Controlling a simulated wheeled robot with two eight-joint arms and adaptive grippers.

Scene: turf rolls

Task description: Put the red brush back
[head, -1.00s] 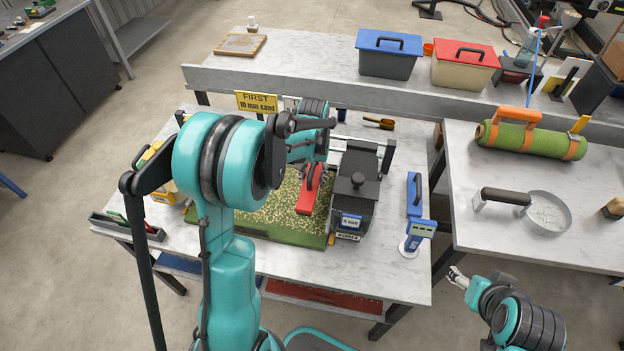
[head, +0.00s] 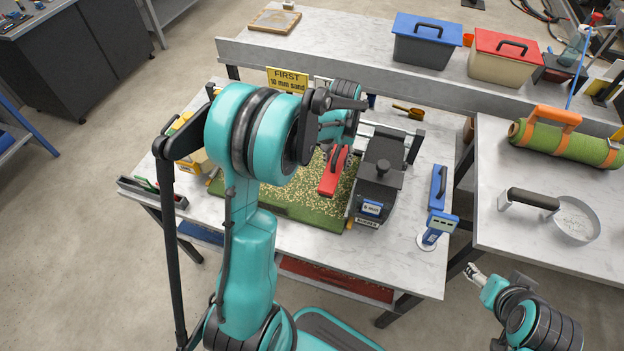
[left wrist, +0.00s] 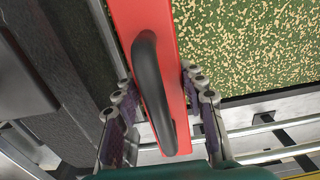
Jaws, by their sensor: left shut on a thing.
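The red brush (head: 329,184) is a long red block with a black arched handle. In the head view it is over the speckled green turf (head: 300,205), close beside the black hopper box (head: 380,185). I cannot tell whether it touches the turf. My left gripper (head: 343,143) is shut on the brush, partly hidden by my arm in the head view. In the left wrist view the left gripper's fingers (left wrist: 160,115) lie on both sides of the red brush (left wrist: 145,15) and its black handle. My right gripper (head: 473,270) is low at the right, off the table, and its fingers are too small to judge.
A blue brush-like block (head: 437,187) and a blue-topped stand (head: 437,228) are right of the hopper. A grey tray (head: 150,191) is at the front left. A yellow sign (head: 288,79) stands behind the turf. A rolled green turf (head: 570,145) lies on the right table.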

